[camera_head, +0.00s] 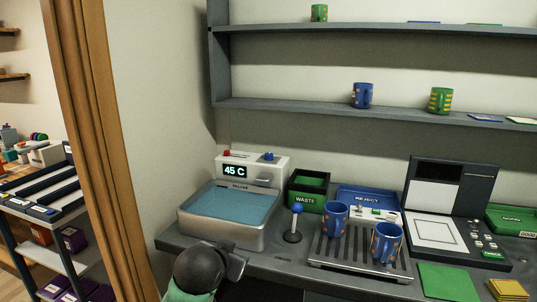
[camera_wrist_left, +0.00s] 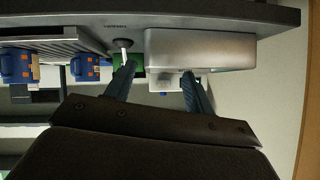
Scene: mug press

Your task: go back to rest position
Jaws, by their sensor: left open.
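My left gripper (camera_wrist_left: 158,78) is open and empty in the left wrist view, its two dark fingers apart. In the head view my left arm and gripper (camera_head: 233,265) show at the bottom, in front of the counter edge and below the water basin (camera_head: 215,232). Nothing is between the fingers. Two blue mugs with orange marks, the left mug (camera_head: 335,219) and the right mug (camera_head: 385,243), stand upright on the slatted tray (camera_head: 355,272), apart from the gripper. My right gripper is not in view.
A lever with a blue knob (camera_head: 297,209) stands between basin and tray. A green WASTE bin (camera_head: 308,190), blue REJECT bin (camera_head: 365,193) and grey press machine (camera_head: 450,195) stand behind. Shelves above hold several mugs. A wooden post (camera_head: 105,150) is at the left.

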